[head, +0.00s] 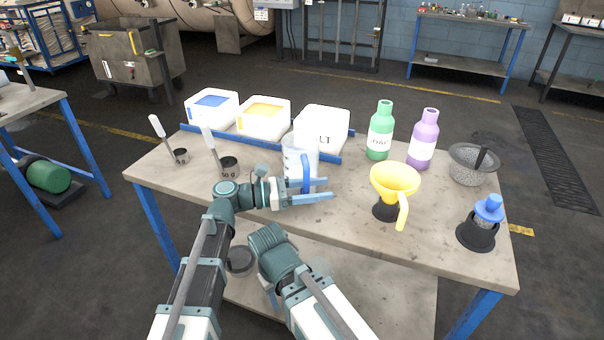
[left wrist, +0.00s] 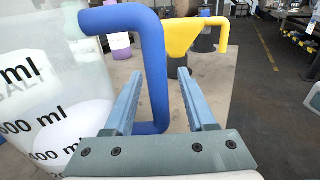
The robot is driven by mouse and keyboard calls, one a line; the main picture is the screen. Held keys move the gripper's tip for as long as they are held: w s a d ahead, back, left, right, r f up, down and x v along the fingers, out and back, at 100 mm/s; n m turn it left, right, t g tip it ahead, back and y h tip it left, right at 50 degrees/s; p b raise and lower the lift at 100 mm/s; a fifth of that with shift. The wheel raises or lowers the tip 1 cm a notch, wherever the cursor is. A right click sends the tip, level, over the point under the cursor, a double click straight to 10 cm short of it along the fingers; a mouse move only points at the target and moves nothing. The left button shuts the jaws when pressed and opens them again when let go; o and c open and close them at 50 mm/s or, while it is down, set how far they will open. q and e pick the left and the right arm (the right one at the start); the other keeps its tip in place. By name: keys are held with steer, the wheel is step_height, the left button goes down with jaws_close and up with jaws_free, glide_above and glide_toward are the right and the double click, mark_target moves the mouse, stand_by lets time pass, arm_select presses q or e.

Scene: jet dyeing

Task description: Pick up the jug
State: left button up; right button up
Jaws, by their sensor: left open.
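The jug (head: 297,160) is a clear measuring jug with a blue handle (head: 306,172), upright on the table. In the left wrist view the jug (left wrist: 40,100) fills the left side, with black ml marks and white contents visible low down or through its wall. My right gripper is out of view.
Behind the jug stand white tubs, one labelled (head: 322,124). A yellow funnel (head: 394,180) stands on a black holder to the right. Green (head: 381,135) and purple (head: 424,142) bottles stand behind it. The table front (head: 360,225) is clear.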

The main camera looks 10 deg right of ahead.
arm_select(q)
jaws_close()
stand_by(1.4)
